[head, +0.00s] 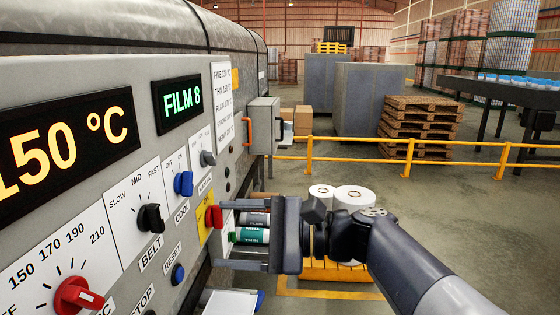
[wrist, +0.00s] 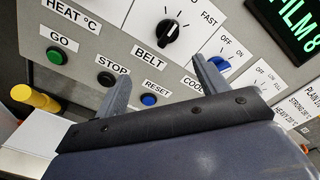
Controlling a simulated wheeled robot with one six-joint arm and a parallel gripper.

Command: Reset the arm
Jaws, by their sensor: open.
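My gripper (head: 222,235) is open and empty, its two fingers pointing left at the grey control panel (head: 150,155). My arm reaches in from the lower right. In the wrist view my gripper (wrist: 163,70) shows its fingers spread in front of the panel, with the BELT and RESET labels between them. The blue RESET button (wrist: 149,99) shows between the fingers there; in the head view it (head: 178,273) sits below and left of the fingertips. I cannot tell the exact gap between fingertips and panel.
The panel has a red heat knob (head: 78,295), black BELT knob (head: 151,218), blue COOL knob (head: 184,183) and red switch (head: 214,216). Film rolls (head: 250,236) show behind my fingers. White rolls (head: 354,199) stand beyond. A yellow rail (head: 410,150) crosses the open floor behind.

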